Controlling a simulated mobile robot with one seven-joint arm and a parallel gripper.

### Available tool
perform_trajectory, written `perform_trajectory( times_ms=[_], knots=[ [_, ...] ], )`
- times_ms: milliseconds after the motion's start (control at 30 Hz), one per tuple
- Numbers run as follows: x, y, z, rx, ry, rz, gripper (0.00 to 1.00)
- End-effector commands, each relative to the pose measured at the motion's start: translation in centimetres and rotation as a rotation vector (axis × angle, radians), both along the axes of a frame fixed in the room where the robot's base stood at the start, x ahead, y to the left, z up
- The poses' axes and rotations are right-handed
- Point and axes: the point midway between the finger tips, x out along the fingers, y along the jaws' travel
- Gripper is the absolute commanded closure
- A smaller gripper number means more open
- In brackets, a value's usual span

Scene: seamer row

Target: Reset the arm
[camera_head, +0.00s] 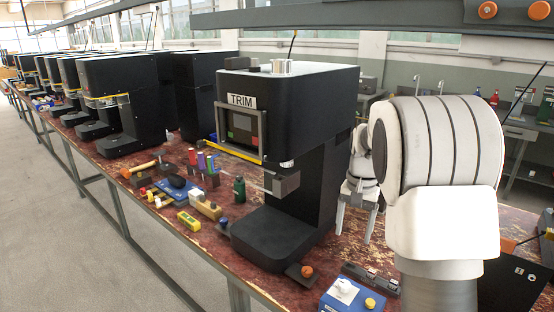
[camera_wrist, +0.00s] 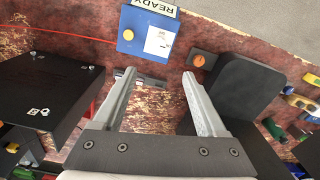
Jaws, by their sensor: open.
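My gripper (camera_head: 356,222) hangs with its fingers pointing down over the red worn bench, just right of the black machine labelled TRIM (camera_head: 290,100). The wrist view shows my gripper (camera_wrist: 160,76) open, with its two grey fingers wide apart and nothing between them. My white arm fills the right of the head view and partly hides the bench behind it. A small dark rail-like part (camera_wrist: 124,74) lies on the bench near the left fingertip; it also shows in the head view (camera_head: 372,278).
A blue box (camera_wrist: 148,32) marked READY, with a yellow button, sits near the bench's front edge. An orange button (camera_head: 306,271) is by the machine's foot. A black box (camera_head: 515,280) stands at right. Tools and small bottles (camera_head: 200,160) crowd the bench left of TRIM.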

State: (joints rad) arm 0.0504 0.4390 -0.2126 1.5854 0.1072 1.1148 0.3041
Motion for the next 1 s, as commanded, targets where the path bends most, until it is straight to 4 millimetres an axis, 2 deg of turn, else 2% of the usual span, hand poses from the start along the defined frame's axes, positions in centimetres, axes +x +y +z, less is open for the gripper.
perform_trajectory(
  times_ms=[200, 500, 700, 1000],
  knots=[
    [-3.4, 2.0, 4.8, 0.009, -0.075, 0.076, 0.26],
    [-9.5, 5.0, 10.0, 0.003, -0.185, 0.207, 0.26],
    [-13.9, 6.8, 12.2, -0.016, -0.258, 0.3, 0.26],
    [-20.6, 8.9, 13.6, -0.068, -0.361, 0.437, 0.26]
  ],
)
